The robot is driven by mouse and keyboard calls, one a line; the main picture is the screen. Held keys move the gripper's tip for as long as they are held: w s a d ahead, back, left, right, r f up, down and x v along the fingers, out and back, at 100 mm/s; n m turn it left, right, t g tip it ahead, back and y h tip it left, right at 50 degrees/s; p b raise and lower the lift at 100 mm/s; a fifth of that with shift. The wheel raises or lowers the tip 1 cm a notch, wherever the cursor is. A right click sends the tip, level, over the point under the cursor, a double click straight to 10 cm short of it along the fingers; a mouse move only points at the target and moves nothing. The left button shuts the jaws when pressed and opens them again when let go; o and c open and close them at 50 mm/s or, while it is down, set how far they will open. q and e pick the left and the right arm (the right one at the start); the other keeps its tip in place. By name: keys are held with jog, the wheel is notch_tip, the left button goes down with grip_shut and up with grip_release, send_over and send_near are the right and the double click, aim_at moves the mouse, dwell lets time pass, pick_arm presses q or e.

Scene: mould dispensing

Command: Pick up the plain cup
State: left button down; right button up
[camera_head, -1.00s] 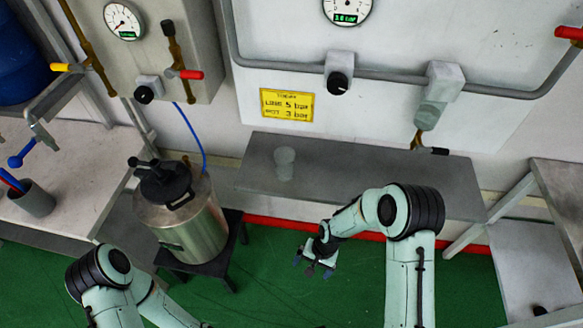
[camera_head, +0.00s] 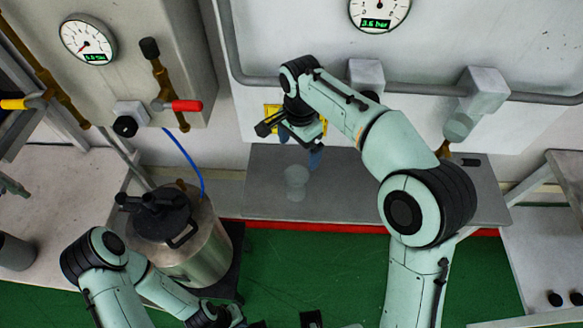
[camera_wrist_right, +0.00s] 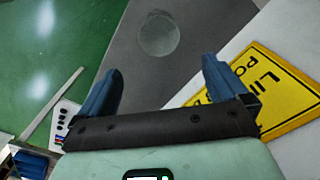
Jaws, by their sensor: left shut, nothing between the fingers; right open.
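The plain cup (camera_head: 297,182) is a small translucent, whitish vessel standing on the grey metal shelf (camera_head: 400,196) below the wall panel. It also shows in the right wrist view (camera_wrist_right: 159,36), seen from above with a round outline, ahead of the fingers. My right gripper (camera_head: 300,146) is open and empty, just above and behind the cup in the head view. Its two blue fingers are spread apart in the right wrist view (camera_wrist_right: 162,68), and neither touches the cup. My left arm is low at the bottom left; its fingers do not show.
A steel pressure vessel (camera_head: 198,245) with a black lid stands left of the shelf, with a blue hose rising from it. A yellow sign (camera_wrist_right: 268,92) is on the wall close to the right gripper. A dispensing nozzle (camera_head: 458,127) hangs at the right. The shelf around the cup is clear.

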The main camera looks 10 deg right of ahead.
jog(key=b, duration=0.1)
send_near(296, 178)
jog(key=s, duration=0.1)
jog(key=s+r, duration=0.1)
jog(key=s, duration=0.1)
jog(key=shift+a, duration=0.15)
jog(key=f, duration=0.5)
jog(key=shift+a+f+b, duration=0.25)
jog(key=shift+f+b, duration=0.05)
pick_arm(q)
jog(key=shift+s+f, duration=0.25)
jog(key=shift+f, duration=0.25)
jog(key=shift+s+f, duration=0.25)
jog(key=shift+f, duration=0.2)
pick_arm(e)
jog(key=c, duration=1)
